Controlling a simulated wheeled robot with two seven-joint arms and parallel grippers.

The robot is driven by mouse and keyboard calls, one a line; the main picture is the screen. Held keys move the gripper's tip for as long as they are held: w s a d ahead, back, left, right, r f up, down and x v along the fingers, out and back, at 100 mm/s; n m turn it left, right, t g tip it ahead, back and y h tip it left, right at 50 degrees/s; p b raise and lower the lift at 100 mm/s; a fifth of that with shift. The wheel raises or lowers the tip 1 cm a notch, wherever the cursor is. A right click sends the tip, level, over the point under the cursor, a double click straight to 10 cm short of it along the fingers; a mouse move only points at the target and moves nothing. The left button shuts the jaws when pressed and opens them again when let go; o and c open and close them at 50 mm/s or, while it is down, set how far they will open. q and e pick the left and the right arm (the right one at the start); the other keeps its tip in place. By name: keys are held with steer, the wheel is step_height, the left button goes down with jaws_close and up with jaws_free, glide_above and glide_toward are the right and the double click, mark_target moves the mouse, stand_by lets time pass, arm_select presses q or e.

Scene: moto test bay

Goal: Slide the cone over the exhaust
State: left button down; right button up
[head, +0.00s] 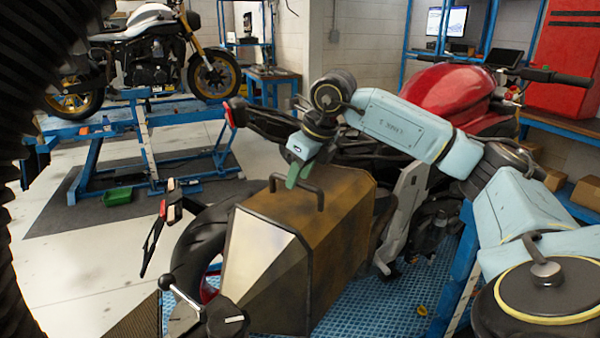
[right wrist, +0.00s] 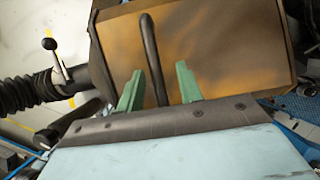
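The cone (head: 300,235) is a large brown, boxy hood with silver facets narrowing toward the front and a dark bar handle (head: 298,188) on top. It stands beside the rear wheel (head: 200,250) of the red motorcycle (head: 450,95). My right gripper (head: 296,174) is above the cone at the handle. In the right wrist view the handle (right wrist: 150,50) runs between its two green fingers (right wrist: 160,88). I cannot make out the exhaust. My left gripper is out of view.
A black corrugated hose (head: 35,200) fills the left edge. A ball-ended lever (head: 180,293) and black fitting (head: 226,316) sit at the cone's narrow end. Blue lift grating (head: 355,305) lies below. A second motorcycle (head: 150,55) stands on a lift behind, with open floor nearer.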

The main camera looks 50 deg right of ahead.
steer(key=p+v, duration=0.1)
steer(key=v, duration=1.2)
steer(key=shift+r, duration=0.2)
